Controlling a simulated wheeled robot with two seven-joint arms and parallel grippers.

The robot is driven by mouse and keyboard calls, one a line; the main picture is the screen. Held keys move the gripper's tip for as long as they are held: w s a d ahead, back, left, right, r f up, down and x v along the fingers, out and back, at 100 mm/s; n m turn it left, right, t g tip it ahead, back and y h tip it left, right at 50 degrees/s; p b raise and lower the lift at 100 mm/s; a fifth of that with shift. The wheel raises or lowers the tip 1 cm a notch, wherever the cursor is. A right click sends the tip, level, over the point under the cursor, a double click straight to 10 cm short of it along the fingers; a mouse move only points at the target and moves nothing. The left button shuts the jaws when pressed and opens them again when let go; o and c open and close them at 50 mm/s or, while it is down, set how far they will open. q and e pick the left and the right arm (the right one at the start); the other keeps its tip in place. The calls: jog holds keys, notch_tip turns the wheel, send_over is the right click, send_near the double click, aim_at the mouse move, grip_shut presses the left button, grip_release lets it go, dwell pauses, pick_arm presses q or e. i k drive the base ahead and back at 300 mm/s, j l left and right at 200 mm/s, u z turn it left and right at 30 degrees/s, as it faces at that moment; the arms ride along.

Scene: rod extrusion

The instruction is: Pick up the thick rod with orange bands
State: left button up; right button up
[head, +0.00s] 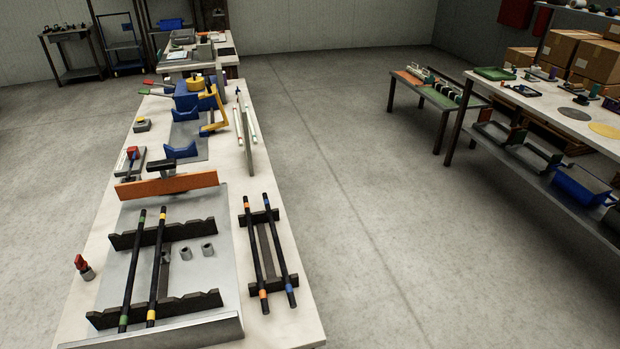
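A black rod with orange bands (256,252) near both ends lies on a small dark rack (272,250) at the right side of the near workbench. It points away from me. A black rod with blue bands (279,248) lies beside it on the same rack, to its right and apart from it. Neither of my grippers is in view, and nothing is seen touching the orange-banded rod.
Left of that rack, a grey plate (200,262) carries notched dark supports with a green-banded rod (134,265) and a yellow-banded rod (157,265). Behind it stand an orange bar (168,186) and a blue-and-yellow machine (188,100). Floor right of the bench (350,200) is clear.

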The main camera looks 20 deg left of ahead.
aim_at(262, 292)
jog(key=i+u, duration=0.1)
jog(key=u, duration=0.7)
jog(key=i+l+u, duration=0.15)
jog(key=u, duration=0.25)
